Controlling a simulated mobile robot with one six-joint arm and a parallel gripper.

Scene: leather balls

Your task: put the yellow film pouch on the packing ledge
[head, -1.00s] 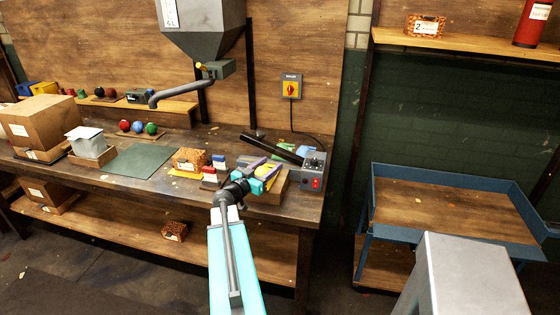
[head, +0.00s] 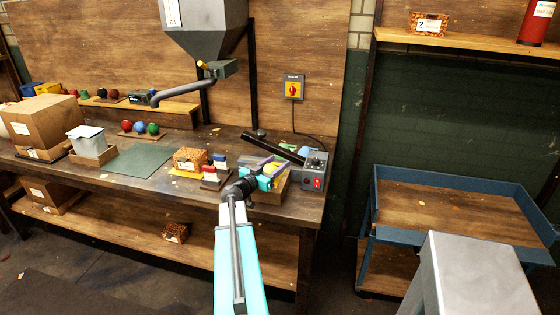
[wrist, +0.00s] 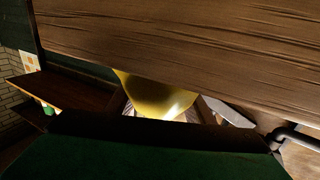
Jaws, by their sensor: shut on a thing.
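My gripper (head: 266,174) is over the right end of the workbench, at a small open brown box (head: 281,188). It is shut on the yellow film pouch (wrist: 155,95), which shows as a glossy yellow shape in the wrist view. In the head view only a bit of yellow shows between the turquoise fingers, and the rest is hidden. I cannot tell whether the pouch is clear of the box. A raised wooden ledge (head: 178,108) runs along the back of the bench at left; I cannot tell for sure that it is the packing ledge.
A grey control box (head: 315,172) stands right of my gripper. Red and blue items (head: 217,167) and an orange patterned box (head: 189,158) stand to its left. A hopper's spout (head: 180,88) hangs over the bench. A green mat (head: 140,160) is clear. A blue-rimmed trolley (head: 450,205) stands at right.

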